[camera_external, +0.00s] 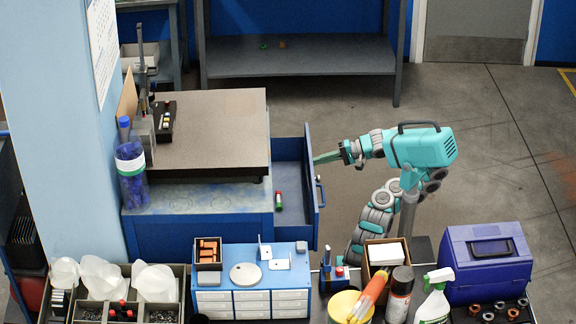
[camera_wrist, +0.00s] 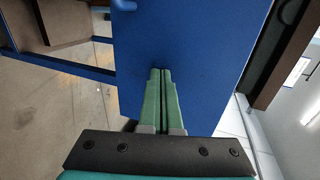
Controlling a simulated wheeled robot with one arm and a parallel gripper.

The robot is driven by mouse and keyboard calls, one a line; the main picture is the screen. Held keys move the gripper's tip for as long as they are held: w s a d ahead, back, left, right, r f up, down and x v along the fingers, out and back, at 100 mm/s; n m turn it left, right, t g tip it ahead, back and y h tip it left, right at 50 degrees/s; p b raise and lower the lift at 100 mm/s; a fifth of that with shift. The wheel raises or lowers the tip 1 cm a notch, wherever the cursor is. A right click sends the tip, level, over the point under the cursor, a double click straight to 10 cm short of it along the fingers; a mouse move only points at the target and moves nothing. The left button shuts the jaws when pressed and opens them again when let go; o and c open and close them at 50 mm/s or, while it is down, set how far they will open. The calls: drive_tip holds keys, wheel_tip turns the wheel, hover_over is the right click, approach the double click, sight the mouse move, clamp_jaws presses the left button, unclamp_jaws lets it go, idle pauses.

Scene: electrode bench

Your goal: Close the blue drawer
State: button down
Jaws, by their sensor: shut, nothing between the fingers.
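The blue drawer (camera_external: 312,190) is pulled out from the right side of the blue bench cabinet. Its front panel faces right and carries a handle (camera_external: 320,192). Its inside shows to the left of the panel. In the wrist view the blue panel (camera_wrist: 205,55) fills the middle, with part of the handle (camera_wrist: 124,5) at the top edge. My gripper (camera_external: 316,159) reaches in from the right with its green fingers at the outer face of the panel, above the handle. The fingers (camera_wrist: 160,72) are shut and empty. I cannot tell whether the tips touch the panel.
In front stand a small blue-and-white drawer cabinet (camera_external: 250,285), bottles and a blue case (camera_external: 488,262). Open floor lies behind and right of my arm.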

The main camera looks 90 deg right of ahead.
drive_tip(key=shift+w+r+p, duration=0.15)
drive_tip(key=shift+w+p, duration=2.1)
drive_tip(key=shift+w, duration=1)
hover_over(280, 179)
drive_tip(key=shift+w+p, duration=0.1)
drive_tip(key=shift+p, duration=0.35)
drive_tip(key=shift+w, duration=0.15)
drive_tip(key=shift+d, duration=0.15)
drive_tip(key=shift+s+b, duration=0.25)
drive_tip(key=shift+b, duration=0.25)
drive_tip(key=f+b+v, duration=0.1)
drive_tip(key=b+v, duration=0.2)
drive_tip(key=v, duration=1)
drive_tip(key=shift+s+b, duration=0.4)
